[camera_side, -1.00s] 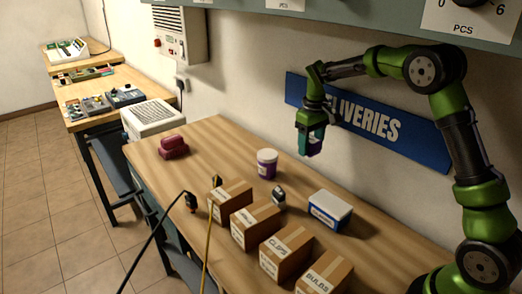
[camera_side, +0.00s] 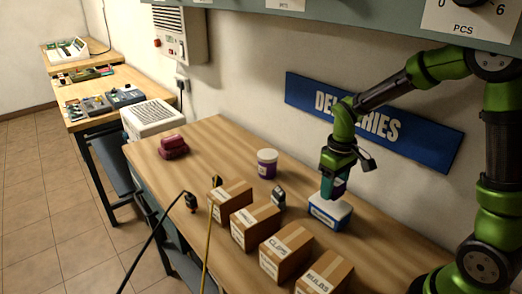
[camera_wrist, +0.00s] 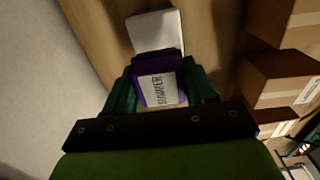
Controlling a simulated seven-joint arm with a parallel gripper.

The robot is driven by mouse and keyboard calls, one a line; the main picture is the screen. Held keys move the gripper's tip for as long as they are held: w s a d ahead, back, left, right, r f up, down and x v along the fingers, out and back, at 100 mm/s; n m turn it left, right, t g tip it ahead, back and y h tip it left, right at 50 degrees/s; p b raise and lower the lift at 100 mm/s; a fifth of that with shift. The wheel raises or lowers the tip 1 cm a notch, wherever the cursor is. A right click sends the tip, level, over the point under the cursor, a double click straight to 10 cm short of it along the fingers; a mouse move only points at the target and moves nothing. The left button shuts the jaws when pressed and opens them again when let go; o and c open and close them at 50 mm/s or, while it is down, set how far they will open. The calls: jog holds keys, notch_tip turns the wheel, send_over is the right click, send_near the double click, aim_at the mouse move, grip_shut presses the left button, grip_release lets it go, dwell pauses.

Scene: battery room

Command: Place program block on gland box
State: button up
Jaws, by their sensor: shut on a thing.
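The program block (camera_wrist: 158,88) is purple with a white printed label and sits between my fingers in the wrist view. My gripper (camera_side: 332,190) is shut on it and points down. The box below, white-lidded with blue sides, looks like the gland box (camera_side: 328,216); its label is too small to read. My fingertips and the block are at its lid, over the back part. I cannot tell whether the block touches the lid. In the wrist view the white lid (camera_wrist: 155,30) shows past the block's far edge. The block is mostly hidden by my fingers in the side view.
Several cardboard boxes (camera_side: 286,252) stand in a row along the bench's front edge, left of and in front of the white-lidded box. A purple-and-white tub (camera_side: 267,163), a small dark device (camera_side: 279,196) and a dark red object (camera_side: 173,147) stand further left. The wall is behind.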

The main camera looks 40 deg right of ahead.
jog(key=shift+f, duration=1.3)
jog(key=shift+f, duration=0.15)
jog(key=o, duration=1.1)
